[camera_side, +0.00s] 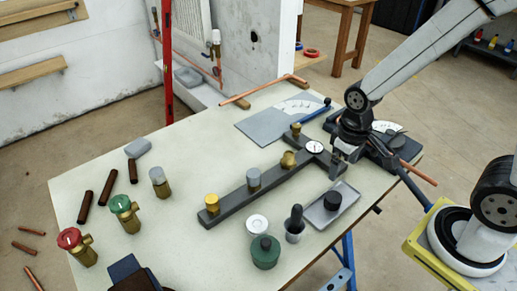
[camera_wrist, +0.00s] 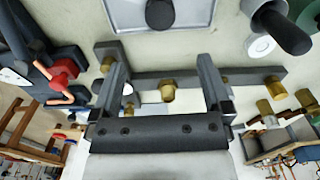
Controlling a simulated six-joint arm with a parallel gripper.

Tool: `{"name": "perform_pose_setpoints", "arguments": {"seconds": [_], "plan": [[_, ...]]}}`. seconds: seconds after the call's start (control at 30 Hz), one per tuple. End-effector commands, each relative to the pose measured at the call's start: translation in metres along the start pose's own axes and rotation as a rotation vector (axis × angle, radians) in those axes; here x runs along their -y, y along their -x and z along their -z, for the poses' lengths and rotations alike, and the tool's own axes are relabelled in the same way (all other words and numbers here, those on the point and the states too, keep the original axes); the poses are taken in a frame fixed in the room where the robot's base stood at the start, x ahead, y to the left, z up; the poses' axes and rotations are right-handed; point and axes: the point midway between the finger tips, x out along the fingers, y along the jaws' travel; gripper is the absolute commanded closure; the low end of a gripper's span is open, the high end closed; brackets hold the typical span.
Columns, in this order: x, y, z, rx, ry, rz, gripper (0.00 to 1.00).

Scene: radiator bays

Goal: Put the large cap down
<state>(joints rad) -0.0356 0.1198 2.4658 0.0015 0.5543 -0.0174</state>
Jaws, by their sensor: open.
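A black round cap (camera_side: 332,200) stands on a small grey tray (camera_side: 346,207) at the front right of the bench. It also shows at the top of the wrist view (camera_wrist: 160,14). I cannot tell for sure that it is the large cap. My gripper (camera_side: 340,162) is low over the right end of the dark fitting bar (camera_side: 240,196), behind the tray and apart from the black cap. In the wrist view its two fingers (camera_wrist: 162,66) are spread, with no object held between them. A brass fitting (camera_wrist: 167,91) on the bar shows between the fingers, beyond them.
The bar carries brass and grey fittings and a white dial (camera_side: 314,147). A grey cup with a black handle (camera_side: 295,224), a green pot (camera_side: 264,254) and a white ring (camera_side: 257,224) stand near the front. Red (camera_side: 72,240) and green-topped valves stand left.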

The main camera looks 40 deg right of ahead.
Motion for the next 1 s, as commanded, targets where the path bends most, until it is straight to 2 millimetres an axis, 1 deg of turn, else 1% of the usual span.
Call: {"name": "perform_pose_setpoints", "arguments": {"seconds": [0.27, 0.63, 1.0], "plan": [[-0.001, 0.001, 0.000, -0.009, -0.002, 0.000, 0.01], [-0.010, 0.015, 0.009, -0.221, -0.050, -0.007, 0.01], [-0.010, 0.016, 0.009, -0.231, -0.052, -0.007, 0.01]]}}
